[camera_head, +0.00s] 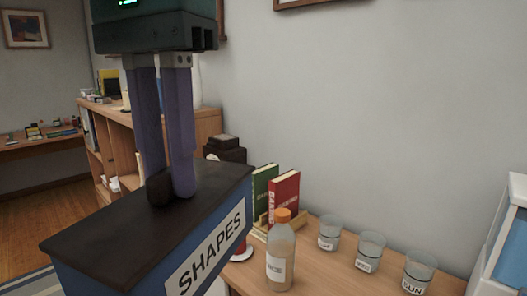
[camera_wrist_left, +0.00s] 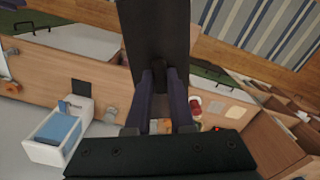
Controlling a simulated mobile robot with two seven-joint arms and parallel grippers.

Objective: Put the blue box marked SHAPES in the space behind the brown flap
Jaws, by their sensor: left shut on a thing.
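The blue box marked SHAPES (camera_head: 205,250) has a dark lid and a white label, and fills the lower left of the head view. My left gripper (camera_head: 167,190) points down and is shut on a small dark knob on top of the lid. In the left wrist view the dark lid (camera_wrist_left: 156,35) shows beyond the fingers (camera_wrist_left: 164,78). Whether the box touches anything below is hidden. I cannot make out the brown flap for certain in either view. My right gripper is not in view.
A wooden top holds an orange-capped bottle (camera_head: 281,250), several labelled glasses (camera_head: 370,250) and upright books (camera_head: 284,198). A white container with blue (camera_head: 506,245) stands at the right edge. A wooden shelf unit (camera_head: 120,135) stands behind my gripper.

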